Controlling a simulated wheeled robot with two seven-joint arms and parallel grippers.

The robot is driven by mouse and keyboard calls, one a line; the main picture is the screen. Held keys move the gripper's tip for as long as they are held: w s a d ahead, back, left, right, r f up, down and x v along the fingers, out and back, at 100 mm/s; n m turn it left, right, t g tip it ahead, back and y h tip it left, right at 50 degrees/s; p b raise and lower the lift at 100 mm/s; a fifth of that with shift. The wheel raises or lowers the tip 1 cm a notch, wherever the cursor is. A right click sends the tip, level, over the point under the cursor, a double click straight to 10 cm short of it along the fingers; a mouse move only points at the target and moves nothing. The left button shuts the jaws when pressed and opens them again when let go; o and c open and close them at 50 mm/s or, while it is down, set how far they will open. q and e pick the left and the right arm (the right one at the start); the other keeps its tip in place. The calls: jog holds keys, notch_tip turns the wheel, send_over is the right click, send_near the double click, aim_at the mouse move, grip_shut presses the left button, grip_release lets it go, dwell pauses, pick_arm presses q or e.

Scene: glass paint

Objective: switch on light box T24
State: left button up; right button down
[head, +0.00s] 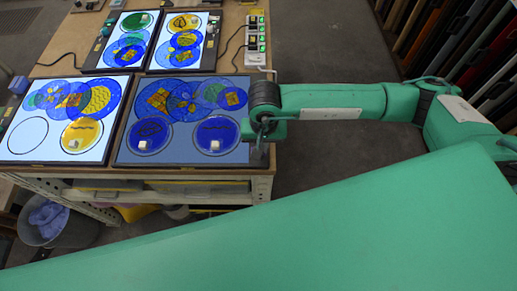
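Several flat panels with coloured glass discs lie on the wooden table. The front right light box (180,158) has a dim grey-blue face, darker than the others. The front left light box (36,145) and the back right light box (161,54) have bright faces, and so does the back left light box (106,59). No T24 label is readable. My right gripper (259,157) points down at the right edge of the front right box; whether it touches is unclear. Its fingers are too small to tell open from shut. My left gripper is not in view.
A power strip (255,58) with green-lit switches stands at the table's right edge, with a cable beside it. A bucket (52,219) with a blue cloth is on the floor at left. Racks of panels (470,50) stand at right. Grey floor lies between.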

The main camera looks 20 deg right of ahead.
notch_tip(320, 180, up, 7)
jog(key=p, duration=0.1)
jog(key=shift+p, duration=0.3)
dwell(0.4)
dwell(0.4)
